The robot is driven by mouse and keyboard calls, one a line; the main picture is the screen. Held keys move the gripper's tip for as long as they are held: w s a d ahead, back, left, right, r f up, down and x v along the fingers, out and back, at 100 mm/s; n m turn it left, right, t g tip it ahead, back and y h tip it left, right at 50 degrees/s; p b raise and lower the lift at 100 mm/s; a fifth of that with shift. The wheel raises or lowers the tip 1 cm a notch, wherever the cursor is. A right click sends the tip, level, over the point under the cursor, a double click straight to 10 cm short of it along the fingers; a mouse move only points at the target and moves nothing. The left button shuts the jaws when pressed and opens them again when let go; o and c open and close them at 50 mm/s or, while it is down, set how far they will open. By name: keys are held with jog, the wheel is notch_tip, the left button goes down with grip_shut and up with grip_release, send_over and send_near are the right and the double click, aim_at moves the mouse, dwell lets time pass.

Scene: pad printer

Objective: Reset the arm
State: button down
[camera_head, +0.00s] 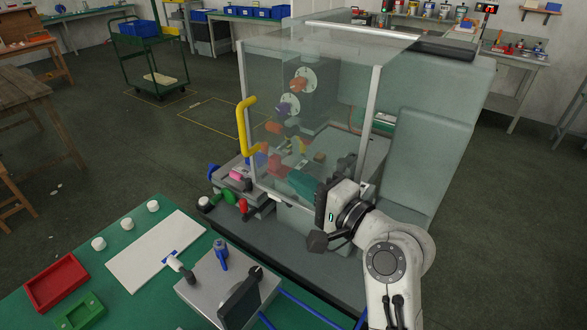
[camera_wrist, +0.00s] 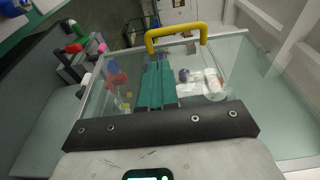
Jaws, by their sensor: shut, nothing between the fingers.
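My gripper (camera_head: 296,179) is at the lower front of the pad printer's clear guard (camera_head: 290,75). Its two teal fingers lie side by side, shut, with nothing between them. In the wrist view the shut fingers (camera_wrist: 158,68) point toward the guard's yellow handle (camera_wrist: 176,37). In the head view the handle (camera_head: 242,127) is on the guard's left edge, left of my gripper and apart from it. I cannot tell whether the fingers touch the clear panel. My white arm reaches up from the bottom right.
The grey-green printer body (camera_head: 430,150) stands close to the right of my arm. Red, green and black knobs (camera_head: 243,206) stick out left of my gripper. A green bench at lower left holds a white board (camera_head: 155,252), a red tray (camera_head: 57,282) and a metal box (camera_head: 205,284).

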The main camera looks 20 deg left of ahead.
jog(key=s+d+f+n+g+h, duration=0.15)
jog(key=s+d+f+h, duration=0.4)
jog(key=d+f, duration=0.65)
jog(key=s+d+f+n+g+h, duration=0.15)
jog(key=s+d+f+h, duration=0.35)
jog(key=d+f, duration=0.6)
jog(key=s+d+f+n+g+h, duration=0.1)
jog(key=s+d+f+g+h, duration=0.1)
jog(key=s+d, duration=0.6)
jog(key=s+d+f+n+g+h, duration=0.1)
jog(key=s+d, duration=0.6)
jog(key=s, duration=0.9)
notch_tip(320, 180, down, 4)
jog(key=shift+d+r+g+h, duration=0.1)
jog(key=shift+d+g+h, duration=0.25)
jog(key=shift+g+h, duration=0.75)
jog(key=shift+s, duration=0.1)
